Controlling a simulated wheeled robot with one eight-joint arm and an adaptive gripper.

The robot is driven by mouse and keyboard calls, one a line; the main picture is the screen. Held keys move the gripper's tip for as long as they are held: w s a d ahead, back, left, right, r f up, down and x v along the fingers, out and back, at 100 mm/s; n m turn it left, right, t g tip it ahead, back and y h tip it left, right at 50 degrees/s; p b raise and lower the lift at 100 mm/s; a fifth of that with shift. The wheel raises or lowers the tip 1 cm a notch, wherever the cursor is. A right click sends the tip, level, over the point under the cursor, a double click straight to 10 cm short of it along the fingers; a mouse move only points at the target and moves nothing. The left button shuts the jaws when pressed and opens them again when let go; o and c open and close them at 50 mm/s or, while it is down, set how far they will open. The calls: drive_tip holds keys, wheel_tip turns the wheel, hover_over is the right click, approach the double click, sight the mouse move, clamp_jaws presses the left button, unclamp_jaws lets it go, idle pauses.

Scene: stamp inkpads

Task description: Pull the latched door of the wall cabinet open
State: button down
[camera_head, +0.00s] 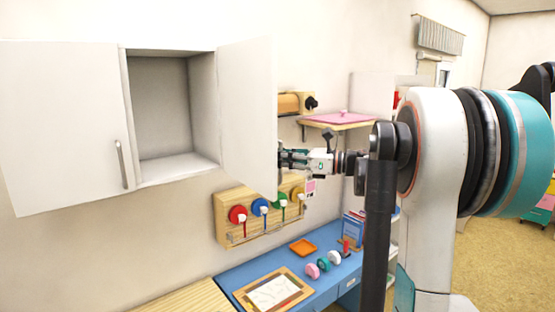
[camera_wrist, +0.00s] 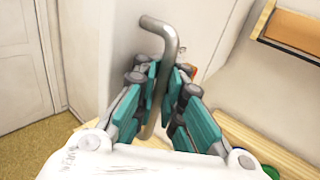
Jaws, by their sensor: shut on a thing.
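The white wall cabinet (camera_head: 110,125) hangs at the left of the head view. Its right door (camera_head: 245,110) stands swung out from the cabinet, and the bare inside (camera_head: 162,105) shows. Its left door (camera_head: 62,120) is closed and has a grey bar handle (camera_head: 121,164). In the wrist view, my gripper (camera_wrist: 163,92) is shut on the grey bar handle (camera_wrist: 166,38) of the open door (camera_wrist: 112,40). In the head view, my gripper (camera_head: 290,158) is at the far side of that door, whose edge hides part of it.
Below the cabinet, a wooden rack (camera_head: 228,206) holds several coloured round stamps. A blue desk (camera_head: 325,238) carries an orange tray (camera_head: 303,247) and a framed sheet (camera_head: 272,292). A wooden shelf (camera_head: 338,121) is on the wall behind my gripper.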

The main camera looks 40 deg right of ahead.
drive_tip(key=shift+s+f, duration=0.1)
drive_tip(key=c, duration=2)
unclamp_jaws()
drive_tip(key=shift+d, duration=0.1)
drive_tip(key=shift+o, duration=0.2)
drive_tip(key=shift+s, duration=0.1)
drive_tip(key=v, duration=1.2)
